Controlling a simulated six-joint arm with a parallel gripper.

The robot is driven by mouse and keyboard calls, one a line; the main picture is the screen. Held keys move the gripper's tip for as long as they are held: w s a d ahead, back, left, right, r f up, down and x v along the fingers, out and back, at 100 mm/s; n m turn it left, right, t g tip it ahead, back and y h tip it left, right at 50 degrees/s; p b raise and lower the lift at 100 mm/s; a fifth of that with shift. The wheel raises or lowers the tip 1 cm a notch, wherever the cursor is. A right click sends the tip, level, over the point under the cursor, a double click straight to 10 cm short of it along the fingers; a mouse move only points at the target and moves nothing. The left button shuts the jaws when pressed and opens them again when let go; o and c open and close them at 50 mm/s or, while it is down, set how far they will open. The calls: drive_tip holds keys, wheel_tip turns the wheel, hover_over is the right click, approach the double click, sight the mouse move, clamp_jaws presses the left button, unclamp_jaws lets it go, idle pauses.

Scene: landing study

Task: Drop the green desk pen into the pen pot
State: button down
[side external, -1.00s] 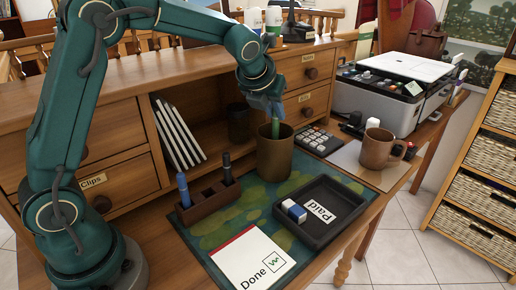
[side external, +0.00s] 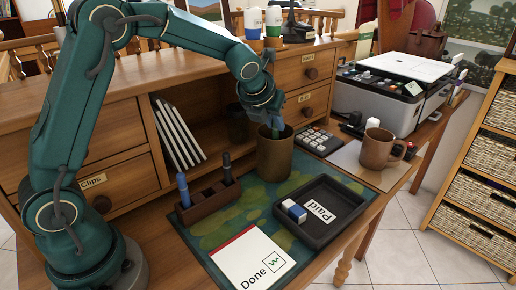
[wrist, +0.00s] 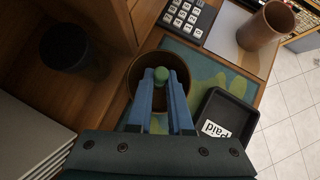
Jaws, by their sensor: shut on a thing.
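The brown pen pot (side external: 275,158) stands upright on the desk mat at the back, and its round mouth shows in the wrist view (wrist: 134,79). My gripper (side external: 274,124) points down over the pot, its blue fingertips at the mouth. It is shut on the green desk pen (wrist: 161,75), whose round green end shows between the fingertips, inside the rim's outline. In the side view only a short piece of the pen (side external: 275,133) shows at the mouth; its lower part is hidden by the pot wall. I cannot tell whether it touches the bottom.
A wooden pen holder (side external: 208,202) with a blue and a dark pen stands left of the pot. A black "Paid" tray (side external: 345,222) lies in front to the right. A calculator (side external: 314,140) and brown mug (side external: 378,150) are at right. A dark cup (wrist: 66,52) stands in the shelf.

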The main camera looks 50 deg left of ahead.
drive_tip(key=shift+f, duration=0.45)
drive_tip(key=shift+f, duration=0.55)
drive_tip(key=shift+f, duration=0.35)
drive_tip(key=shift+f, duration=0.1)
idle(0.4)
drive_tip(key=c, duration=0.8)
unclamp_jaws()
drive_tip(key=shift+o, duration=0.2)
drive_tip(key=shift+r, duration=0.3)
